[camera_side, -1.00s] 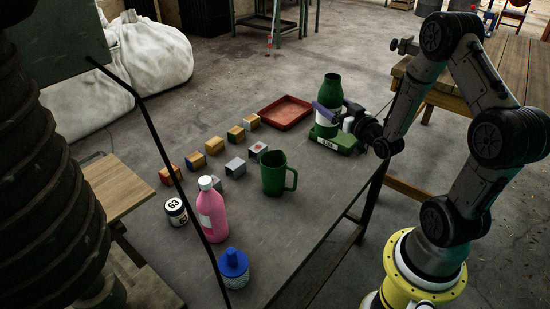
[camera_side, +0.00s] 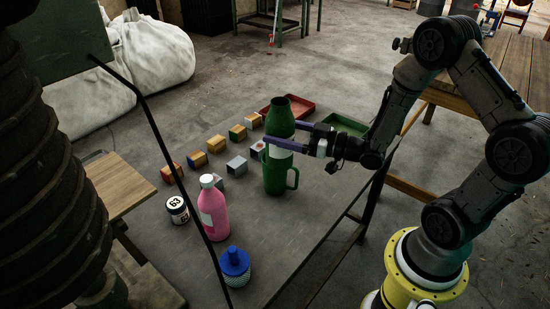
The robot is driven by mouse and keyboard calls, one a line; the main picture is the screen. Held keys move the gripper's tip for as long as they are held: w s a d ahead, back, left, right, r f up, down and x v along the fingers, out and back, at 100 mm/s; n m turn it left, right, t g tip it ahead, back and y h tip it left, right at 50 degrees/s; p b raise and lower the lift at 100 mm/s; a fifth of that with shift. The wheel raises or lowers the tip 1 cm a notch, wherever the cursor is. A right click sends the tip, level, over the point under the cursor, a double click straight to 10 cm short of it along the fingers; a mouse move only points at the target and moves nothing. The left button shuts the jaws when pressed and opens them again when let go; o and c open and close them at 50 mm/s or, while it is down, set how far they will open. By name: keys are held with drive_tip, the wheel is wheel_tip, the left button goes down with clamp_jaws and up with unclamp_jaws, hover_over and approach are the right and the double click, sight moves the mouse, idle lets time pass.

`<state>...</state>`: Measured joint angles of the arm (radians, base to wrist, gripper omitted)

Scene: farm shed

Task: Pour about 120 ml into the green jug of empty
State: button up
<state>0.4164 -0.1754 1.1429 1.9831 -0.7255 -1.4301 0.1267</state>
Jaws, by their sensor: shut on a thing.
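My gripper (camera_side: 281,131), with purple fingers, is shut on a dark green bottle (camera_side: 281,108) with a white label. The bottle is upright, its open mouth facing up. The green jug (camera_side: 276,178) stands on the table below the bottle in the picture, its handle to the right. The bottle overlaps the jug's rim and hides it; I cannot tell the exact gap between them. No liquid is seen flowing, and the levels inside are hidden.
A green scale or tray (camera_side: 345,124) and a red tray (camera_side: 298,104) lie behind. Several small blocks (camera_side: 237,132) stand to the left. A pink bottle (camera_side: 213,210), a jar marked 63 (camera_side: 177,210) and a blue-topped container (camera_side: 235,265) stand at front left.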

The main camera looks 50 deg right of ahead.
sight(275, 168)
drive_tip(key=a+f+y, duration=0.1)
drive_tip(key=f, duration=0.7)
drive_tip(key=a+f+n+y, duration=0.1)
drive_tip(key=a+f, duration=0.1)
drive_tip(key=f, duration=0.6)
drive_tip(key=shift+s+a+f+g, duration=0.3)
drive_tip(key=shift+s+g, duration=0.1)
drive_tip(key=shift+d+r, duration=0.1)
drive_tip(key=shift+r, duration=0.05)
drive_tip(key=shift+w+d+r+m+g+y, duration=0.2)
drive_tip(key=shift+r+m+g, duration=0.55)
drive_tip(key=shift+m, duration=1.4)
drive_tip(key=shift+w+d+r+m+g+y, duration=0.15)
drive_tip(key=shift+d+r+m+g+y, duration=0.2)
drive_tip(key=shift+r+m, duration=1.3)
drive_tip(key=shift+w+d+r+m+g+y, duration=0.25)
drive_tip(key=shift+m+g, duration=0.35)
drive_tip(key=shift+m, duration=2.1)
drive_tip(key=shift+a+r, duration=0.1)
drive_tip(key=shift+r, duration=0.1)
